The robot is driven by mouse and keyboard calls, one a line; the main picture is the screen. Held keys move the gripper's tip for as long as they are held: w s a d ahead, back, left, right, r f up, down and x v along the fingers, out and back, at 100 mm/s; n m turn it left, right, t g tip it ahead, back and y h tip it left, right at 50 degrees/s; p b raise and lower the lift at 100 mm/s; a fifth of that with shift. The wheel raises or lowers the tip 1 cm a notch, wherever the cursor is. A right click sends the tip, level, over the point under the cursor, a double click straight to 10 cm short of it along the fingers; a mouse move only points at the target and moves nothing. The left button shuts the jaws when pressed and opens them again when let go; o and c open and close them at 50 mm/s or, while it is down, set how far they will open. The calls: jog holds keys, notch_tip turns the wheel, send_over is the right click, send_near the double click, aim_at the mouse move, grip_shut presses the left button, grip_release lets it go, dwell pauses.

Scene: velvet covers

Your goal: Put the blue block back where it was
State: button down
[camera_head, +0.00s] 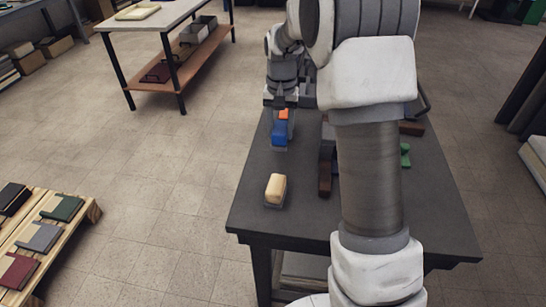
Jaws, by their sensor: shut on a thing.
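The blue block (280,133) is at the left edge of the dark table (310,222), right below my gripper (284,106). My gripper points down and is shut on it. A small orange patch (284,114) shows between the fingers and the blue; I cannot tell whether it is part of the block. A grey pad (279,147) shows just under the block. Whether the block touches the pad or hangs slightly above it is unclear.
A cream block (275,187) stands on a grey pad nearer the front. A brown block (325,172) and a green thing (405,155) are partly hidden by my arm. The table's front left is clear. A pallet with books (40,238) and a workbench (165,20) stand apart.

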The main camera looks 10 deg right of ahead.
aim_at(273, 146)
jog(key=shift+s+a+f, duration=1.05)
jog(key=shift+s+a, duration=0.1)
jog(key=shift+a, duration=0.05)
notch_tip(273, 146, down, 4)
jog(key=shift+f+b, duration=0.1)
jog(key=shift+b, duration=0.75)
jog(key=shift+c, duration=1.6)
grip_release()
